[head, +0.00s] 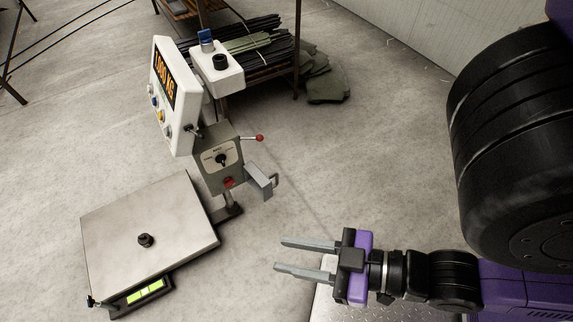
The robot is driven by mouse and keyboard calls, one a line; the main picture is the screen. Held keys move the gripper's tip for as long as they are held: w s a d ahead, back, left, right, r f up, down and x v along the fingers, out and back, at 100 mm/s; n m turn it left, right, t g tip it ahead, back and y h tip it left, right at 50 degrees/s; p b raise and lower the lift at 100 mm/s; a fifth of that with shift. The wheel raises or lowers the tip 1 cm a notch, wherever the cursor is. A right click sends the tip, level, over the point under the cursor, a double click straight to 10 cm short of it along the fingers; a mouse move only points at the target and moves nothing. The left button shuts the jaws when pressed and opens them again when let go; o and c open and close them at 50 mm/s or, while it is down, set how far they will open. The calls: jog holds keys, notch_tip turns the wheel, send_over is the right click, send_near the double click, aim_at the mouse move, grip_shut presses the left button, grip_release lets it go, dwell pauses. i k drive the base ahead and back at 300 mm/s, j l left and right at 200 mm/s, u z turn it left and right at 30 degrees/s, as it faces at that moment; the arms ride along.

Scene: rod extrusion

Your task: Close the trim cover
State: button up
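A grey control box (219,157) with a dial stands on a post behind the scale. A grey hinged flap with a small handle, which looks like the trim cover (258,181), sticks out from the box's lower right and looks swung open. A red part (228,182) shows on the box beside it. My gripper (279,254) is open and empty. Its two grey fingers point left, in front of and below the flap in the picture, apart from it.
A lever with a red ball (259,138) juts right from the box. A white display unit (172,96) stands above it. A scale (148,205) with a dark nut (146,240) is at lower left. A rack of dark rods (262,50) stands behind. The floor right of the flap is clear.

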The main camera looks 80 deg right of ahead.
aim_at(263, 178)
jog(key=k+l, duration=0.25)
jog(key=l, duration=0.2)
jog(key=k+l, duration=0.25)
jog(key=l, duration=0.25)
jog(key=k+l, duration=0.3)
jog(key=l, duration=0.15)
jog(key=k+l, duration=0.25)
jog(key=l, duration=0.2)
jog(key=i+l+u, duration=0.15)
jog(key=l, duration=0.15)
jog(key=i+l+u, duration=0.1)
jog(key=l, duration=0.2)
jog(key=i+l+u, duration=0.15)
jog(key=l, duration=0.2)
jog(key=i+l+u, duration=0.15)
jog(key=l, duration=0.2)
jog(key=j+z, duration=0.2)
